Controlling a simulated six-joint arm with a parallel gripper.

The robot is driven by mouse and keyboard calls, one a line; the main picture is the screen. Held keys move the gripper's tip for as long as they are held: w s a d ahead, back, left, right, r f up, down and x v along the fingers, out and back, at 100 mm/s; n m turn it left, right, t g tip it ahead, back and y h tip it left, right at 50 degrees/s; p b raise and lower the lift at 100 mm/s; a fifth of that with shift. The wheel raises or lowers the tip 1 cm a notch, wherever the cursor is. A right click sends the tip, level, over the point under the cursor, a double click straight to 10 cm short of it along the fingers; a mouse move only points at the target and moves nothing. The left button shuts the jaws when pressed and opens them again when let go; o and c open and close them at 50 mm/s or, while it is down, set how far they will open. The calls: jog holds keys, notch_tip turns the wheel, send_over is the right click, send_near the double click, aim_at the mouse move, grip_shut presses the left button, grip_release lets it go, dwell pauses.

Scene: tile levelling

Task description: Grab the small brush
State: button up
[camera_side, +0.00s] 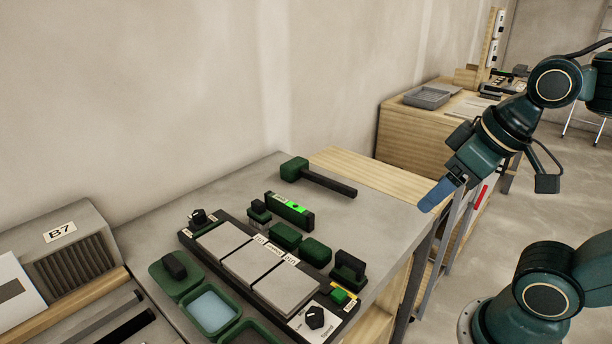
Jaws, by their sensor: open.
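A small upright piece with a dark green top and a paler, bristle-like lower part (259,213) stands on the grey worktop, left of the green spirit level. It looks like the small brush, but it is too small to be certain. My gripper (437,195) is at the right, above and beyond the worktop's right edge. It points down and left with its blue fingers, is open and holds nothing visible. It is well apart from the brush and everything on the worktop.
A dark board with grey tiles (251,262) lies in front of the brush. A green spirit level (290,210), a green-headed mallet (318,178), green blocks (285,236) and a black-handled tool (348,268) are nearby. Green trays (209,312) sit at the front. The back-left worktop is clear.

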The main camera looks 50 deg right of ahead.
jog(key=w+r+m+g, duration=0.1)
jog(key=w+r+m, duration=0.35)
jog(key=w, duration=0.55)
jog(key=m+g, duration=0.5)
jog(key=m, duration=0.9)
send_over(256, 202)
notch_tip(256, 202, down, 13)
jog(key=shift+r, duration=0.2)
jog(key=shift+n, duration=0.25)
jog(key=shift+f, duration=4.3)
